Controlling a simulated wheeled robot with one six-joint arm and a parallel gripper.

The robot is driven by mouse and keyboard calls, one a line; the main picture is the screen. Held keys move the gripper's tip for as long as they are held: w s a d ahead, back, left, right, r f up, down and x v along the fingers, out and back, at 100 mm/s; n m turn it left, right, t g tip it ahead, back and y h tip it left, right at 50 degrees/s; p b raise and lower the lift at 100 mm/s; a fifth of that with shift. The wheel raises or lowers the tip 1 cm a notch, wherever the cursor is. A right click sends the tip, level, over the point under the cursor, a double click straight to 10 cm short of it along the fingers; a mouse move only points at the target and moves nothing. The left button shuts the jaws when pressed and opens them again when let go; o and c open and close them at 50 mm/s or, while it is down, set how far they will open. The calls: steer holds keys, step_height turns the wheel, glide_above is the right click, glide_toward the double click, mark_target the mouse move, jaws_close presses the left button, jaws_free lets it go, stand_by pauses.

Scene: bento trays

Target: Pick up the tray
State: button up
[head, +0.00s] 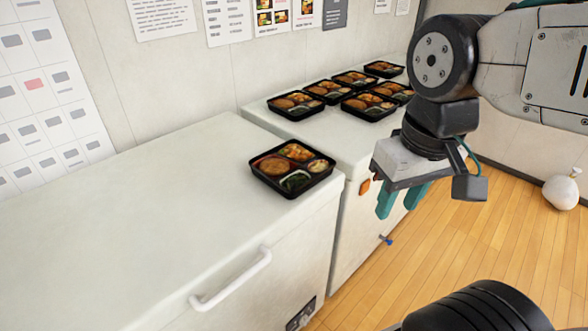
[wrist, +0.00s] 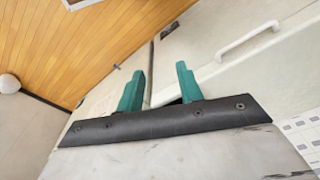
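A black bento tray (head: 313,184) with food in several compartments lies flat near the right end of the nearer white chest's lid. My gripper (head: 402,197) hangs in the air to the right of this tray, apart from it, in front of the farther chest. Its two teal fingers are spread and nothing is between them in the head view. In the wrist view the gripper (wrist: 160,80) also shows its fingers apart. A small dark patch shows low between them there; I cannot tell what it is.
Several more bento trays (head: 295,113) stand close together on the farther white chest (head: 345,150). The nearer chest (head: 130,220) has a white handle (head: 230,279) on its front, and its lid left of the tray is clear. A white bag (head: 561,190) sits on the wooden floor.

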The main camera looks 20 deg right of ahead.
steer(key=shift+c, duration=0.8)
steer(key=w+d+f+n+g+h, duration=0.2)
steer(key=w+f+n+h, duration=0.15)
steer(key=w+n, duration=0.25)
steer(key=n+t+h, duration=0.6)
steer(key=n+h, duration=0.3)
steer(key=n, duration=0.8)
glide_toward(307, 182)
steer(key=shift+w+d+f, duration=0.1)
steer(key=shift+w+d, duration=0.05)
steer(key=shift+d, duration=0.4)
steer(key=shift+w+d+f, duration=0.1)
steer(key=shift+w+d, duration=0.05)
steer(key=shift+d, duration=0.35)
steer(key=shift+w+f, duration=0.15)
steer(key=x, duration=0.7)
steer(key=shift+w+d, duration=0.15)
steer(key=shift+d, duration=0.1)
jaws_close()
